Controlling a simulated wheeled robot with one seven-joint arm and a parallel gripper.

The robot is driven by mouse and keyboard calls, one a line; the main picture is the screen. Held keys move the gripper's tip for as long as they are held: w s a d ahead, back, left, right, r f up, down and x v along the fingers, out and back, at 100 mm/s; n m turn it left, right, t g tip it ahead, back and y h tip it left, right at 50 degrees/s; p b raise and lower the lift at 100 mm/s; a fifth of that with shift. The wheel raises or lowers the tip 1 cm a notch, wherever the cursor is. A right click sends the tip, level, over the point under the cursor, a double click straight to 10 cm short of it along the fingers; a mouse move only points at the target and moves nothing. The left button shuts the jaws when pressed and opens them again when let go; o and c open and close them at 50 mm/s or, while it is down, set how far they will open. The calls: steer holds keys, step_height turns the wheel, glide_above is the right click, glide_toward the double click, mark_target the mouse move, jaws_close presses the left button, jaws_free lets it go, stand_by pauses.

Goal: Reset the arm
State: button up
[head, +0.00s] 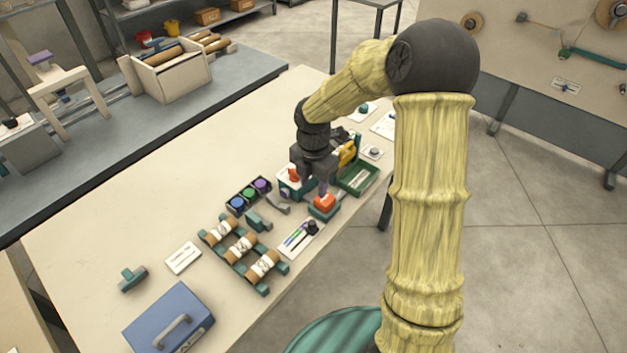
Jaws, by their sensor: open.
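My arm reaches over the table (95,235) from the right, with its forearm slanting down to the far right part of the tabletop. My gripper (318,186) points down and is open, low over a cluster of small parts. A red-topped teal block (323,204) sits just below and in front of the fingers. Another red part (294,175) is close to the left of the gripper. The fingertips are small and partly merge with the parts behind them, so I cannot tell if they touch anything.
A dark tray with coloured discs (249,193), a teal rack with several rolls (243,249) and a pen card (299,239) lie left of the gripper. A green tray (371,180) and yellow part (347,153) crowd its right. A blue box (160,304) stands at front left.

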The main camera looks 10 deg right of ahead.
steer(key=shift+r, duration=0.35)
stand_by(0.3)
steer(key=s+d+r+m+t, duration=0.1)
steer(key=s+d+r+m, duration=0.1)
steer(key=s+m, duration=0.6)
steer(key=s+d+r+m+t, duration=0.1)
steer(key=s+m, duration=0.7)
steer(key=m, duration=0.9)
steer(key=shift+s+d+r+m+t, duration=0.15)
steer(key=shift+d+r+m+t, duration=0.25)
steer(key=shift+r, duration=0.45)
stand_by(0.3)
